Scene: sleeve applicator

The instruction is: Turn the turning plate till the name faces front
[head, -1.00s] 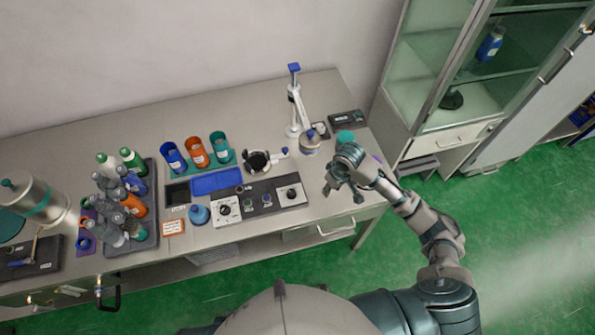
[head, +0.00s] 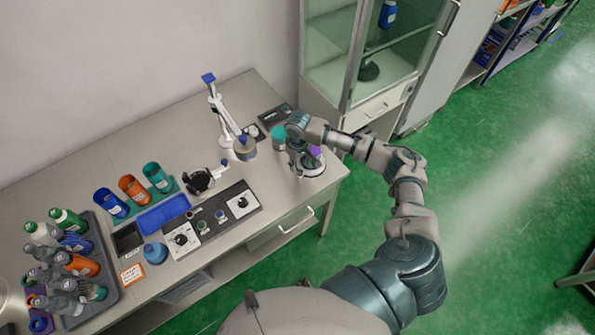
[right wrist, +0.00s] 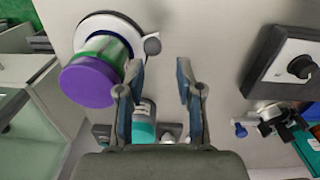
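The turning plate (head: 318,171) is a white disc near the right end of the table. It carries a bottle with a purple lid (head: 315,151). In the right wrist view the plate (right wrist: 108,22) is upper left, with the purple lid (right wrist: 88,82) towards the camera. A grey round knob (right wrist: 152,46) sits at the plate's rim. No name is readable on the bottle. My right gripper (head: 297,160) is beside the bottle, on its left. In the right wrist view the gripper (right wrist: 160,88) is open, with nothing between the fingers. My left gripper is out of view.
A teal-topped container (head: 279,136) stands close to my right gripper. A white arm-like stand (head: 224,115) and a grey pot (head: 245,148) are further left. A control panel (head: 212,218) lies in front. A glass cabinet (head: 345,85) stands behind the table's right end.

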